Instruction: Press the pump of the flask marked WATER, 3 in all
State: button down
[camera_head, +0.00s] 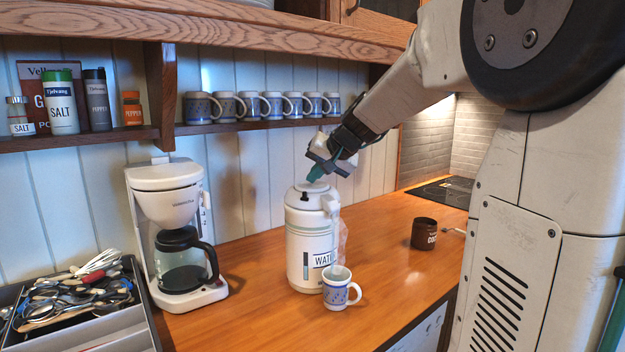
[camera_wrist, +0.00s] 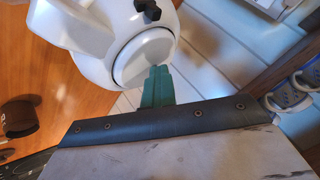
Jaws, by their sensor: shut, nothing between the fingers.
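The white flask (camera_head: 306,254) stands upright on the wooden counter. A round pump button sits in the flask's top (camera_head: 313,187). My gripper (camera_head: 315,175) is shut and empty, its green fingertips just above the flask's top. In the wrist view the shut green fingers (camera_wrist: 157,84) reach the edge of the round pump button (camera_wrist: 146,58) on the flask. I cannot tell whether they touch it. A white mug with a blue pattern (camera_head: 338,289) stands in front of the flask.
A white coffee maker (camera_head: 168,200) with a glass pot stands left of the flask. A utensil tray (camera_head: 140,318) lies at front left. A dark brown mug (camera_head: 424,233) stands to the right. Several mugs and spice jars line the shelf (camera_head: 255,125) above. Counter right of the flask is mostly free.

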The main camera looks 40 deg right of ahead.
aim_at(315, 185)
dwell(0.3)
jog(key=shift+r, duration=1.35)
jog(key=shift+r, duration=2.55)
